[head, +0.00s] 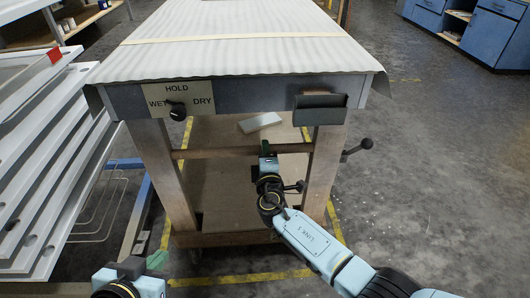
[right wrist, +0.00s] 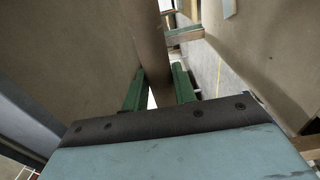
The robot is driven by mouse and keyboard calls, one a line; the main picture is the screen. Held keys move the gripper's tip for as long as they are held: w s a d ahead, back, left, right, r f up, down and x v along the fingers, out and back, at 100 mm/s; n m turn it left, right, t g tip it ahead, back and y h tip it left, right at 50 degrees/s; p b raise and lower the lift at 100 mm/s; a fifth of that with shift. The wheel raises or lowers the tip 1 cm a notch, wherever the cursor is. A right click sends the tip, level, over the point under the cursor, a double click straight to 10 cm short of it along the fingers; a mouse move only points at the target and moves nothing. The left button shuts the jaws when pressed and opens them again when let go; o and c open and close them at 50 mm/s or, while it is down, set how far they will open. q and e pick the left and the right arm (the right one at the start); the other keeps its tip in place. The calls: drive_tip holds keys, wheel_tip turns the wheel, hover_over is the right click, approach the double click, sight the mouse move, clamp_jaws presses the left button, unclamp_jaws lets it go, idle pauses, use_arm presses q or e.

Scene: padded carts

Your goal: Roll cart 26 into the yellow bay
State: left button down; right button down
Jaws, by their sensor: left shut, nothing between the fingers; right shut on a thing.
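A cart (head: 222,97) with a ribbed grey padded top and wooden legs stands ahead in the head view. I see no number 26 on it. Its front has a HOLD / WET / DRY plate with a black knob and a dark holder. My right gripper (head: 265,148) is at its wooden front crossbar (head: 215,153); in the right wrist view its green fingers (right wrist: 158,88) are shut on this bar (right wrist: 152,50). Yellow floor lines (head: 240,280) run in front of the cart and along both sides. My left gripper (head: 157,259) is shut and empty at lower left, partly out of frame.
A rack of white trays (head: 45,165) stands close at the left, with a blue frame (head: 140,190) beside the cart. A black handle (head: 357,149) sticks out right of the cart. Blue cabinets (head: 490,30) stand at far right. The floor at right is clear.

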drive_tip(key=shift+w+d+f, duration=0.1)
drive_tip(key=shift+w+d, duration=0.05)
drive_tip(key=shift+d, duration=0.25)
drive_tip(key=c, duration=1.4)
unclamp_jaws()
drive_tip(key=shift+o, duration=2)
drive_tip(key=shift+a, duration=0.25)
drive_tip(key=s+p, duration=0.4)
drive_tip(key=s, duration=0.8)
drive_tip(key=shift+s+a, duration=0.1)
drive_tip(key=shift+s, duration=0.05)
